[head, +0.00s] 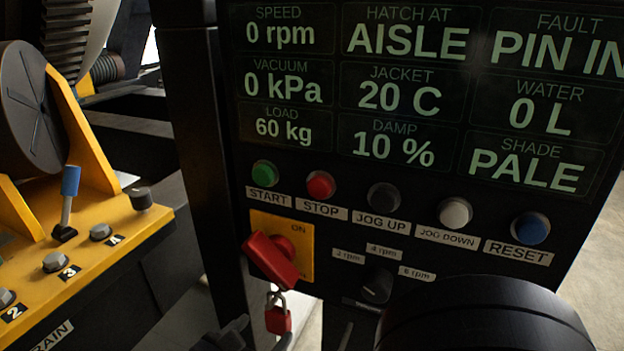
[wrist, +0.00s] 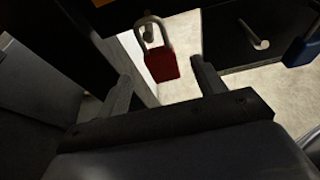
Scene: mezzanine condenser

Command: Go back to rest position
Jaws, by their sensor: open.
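My gripper (wrist: 162,84) is open, with its two fingers spread wide in the wrist view. A red padlock (wrist: 161,65) with a metal shackle shows between and beyond the fingertips, with a visible gap on both sides. In the head view the padlock (head: 278,319) hangs under the red rotary switch handle (head: 270,260). The handle is tilted on its yellow plate, marked ON at the top. Nothing shows held in my gripper. A large dark part of my arm covers the lower right of the head view.
The black control panel (head: 222,150) stands close in front, with a row of buttons (head: 383,197) and a small selector knob (head: 377,286). At the left is a yellow valve bench (head: 100,215) with a blue-tipped lever (head: 70,182). Pale floor shows below the padlock.

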